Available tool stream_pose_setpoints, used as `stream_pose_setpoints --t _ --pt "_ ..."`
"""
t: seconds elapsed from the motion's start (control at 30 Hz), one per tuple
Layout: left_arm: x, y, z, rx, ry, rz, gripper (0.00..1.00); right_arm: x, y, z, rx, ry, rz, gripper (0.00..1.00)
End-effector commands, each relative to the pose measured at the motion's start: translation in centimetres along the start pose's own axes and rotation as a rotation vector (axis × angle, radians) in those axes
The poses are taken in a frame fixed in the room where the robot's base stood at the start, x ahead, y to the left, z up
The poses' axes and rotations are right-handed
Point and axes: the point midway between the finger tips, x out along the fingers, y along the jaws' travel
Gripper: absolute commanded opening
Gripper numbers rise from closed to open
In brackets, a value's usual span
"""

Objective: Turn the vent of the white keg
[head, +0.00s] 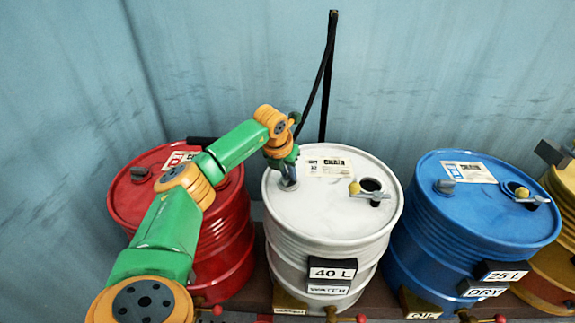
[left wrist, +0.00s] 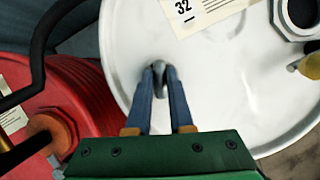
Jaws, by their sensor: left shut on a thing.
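The white keg (head: 330,215) stands between a red and a blue keg, with a paper label (head: 326,167) on its lid. My left gripper (head: 289,178) reaches down to the left part of that lid. In the left wrist view its two blue fingers (left wrist: 160,85) are shut on the grey vent (left wrist: 160,73), which they mostly hide. The keg's dark open hole (head: 371,185) with a yellow-knobbed lever beside it is on the right of the lid. Plates reading 40 L and WATER (head: 332,270) hang on its front. My right gripper is not in view.
The red keg (head: 228,240) stands close on the left, partly behind my arm. The blue keg (head: 470,220) stands on the right, with its own grey vent (head: 445,186). A dark upright pole (head: 327,80) and hose rise behind the white keg. A yellow keg (head: 562,190) is at the right edge.

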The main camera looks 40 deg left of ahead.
Motion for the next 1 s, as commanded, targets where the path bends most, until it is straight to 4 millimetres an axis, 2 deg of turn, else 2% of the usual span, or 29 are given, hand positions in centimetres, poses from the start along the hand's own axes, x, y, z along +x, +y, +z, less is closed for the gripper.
stream_pose_setpoints --t 0.1,0.5,1.0 --pt "-0.2 -0.1 0.1 -0.081 -0.001 0.033 0.00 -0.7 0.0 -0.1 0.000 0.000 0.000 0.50" --pt "-0.1 -0.1 0.1 -0.301 -0.002 0.124 0.00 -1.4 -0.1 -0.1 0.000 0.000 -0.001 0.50" --pt "-0.1 -0.1 0.1 -0.369 -0.003 0.151 0.00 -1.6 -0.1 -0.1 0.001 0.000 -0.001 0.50"
